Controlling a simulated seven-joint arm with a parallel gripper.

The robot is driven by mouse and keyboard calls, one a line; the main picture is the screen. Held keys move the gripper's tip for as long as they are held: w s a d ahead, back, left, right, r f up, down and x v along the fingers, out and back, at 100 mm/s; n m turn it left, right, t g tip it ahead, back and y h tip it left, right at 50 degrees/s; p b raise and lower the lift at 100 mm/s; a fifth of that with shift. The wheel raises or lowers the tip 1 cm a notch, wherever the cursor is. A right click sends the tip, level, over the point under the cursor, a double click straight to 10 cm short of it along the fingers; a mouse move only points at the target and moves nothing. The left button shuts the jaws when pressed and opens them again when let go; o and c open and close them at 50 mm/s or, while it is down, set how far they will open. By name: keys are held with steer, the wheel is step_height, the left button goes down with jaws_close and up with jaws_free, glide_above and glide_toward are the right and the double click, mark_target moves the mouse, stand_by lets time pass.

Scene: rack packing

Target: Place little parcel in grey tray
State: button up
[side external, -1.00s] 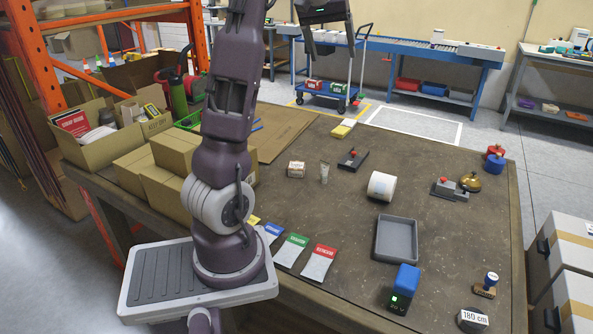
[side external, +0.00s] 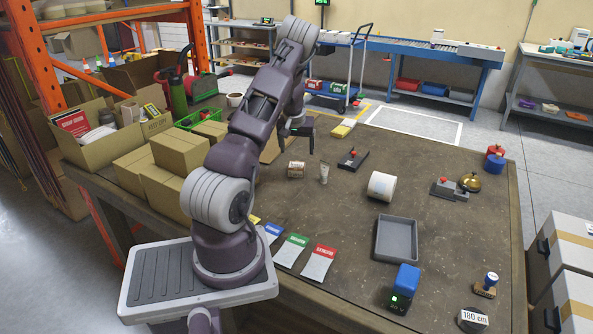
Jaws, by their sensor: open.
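The little parcel (side external: 296,169), a small white-and-brown box with printing, stands on the brown worktable beside a small tube. The grey tray (side external: 378,241) is a shallow rectangular tray farther right and nearer the camera; it is empty. My gripper (side external: 309,147) is open, above the table, up and slightly right of the parcel and apart from it in the picture. My own arm partly hides it, so only a dark finger shows clearly. Nothing is seen in it.
A small tube (side external: 324,172), a black device with a red knob (side external: 352,158) and a white roll (side external: 381,186) stand near the parcel. Cartons (side external: 165,168) fill the left. A blue device (side external: 405,283) stands just in front of the tray. The table's middle is fairly clear.

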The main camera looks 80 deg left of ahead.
mark_target(296, 166)
steer(key=x, duration=1)
steer(key=shift+s+d+f, duration=0.1)
steer(key=shift+s+f, duration=0.25)
steer(key=shift+s, duration=0.05)
steer(key=c, duration=1.7)
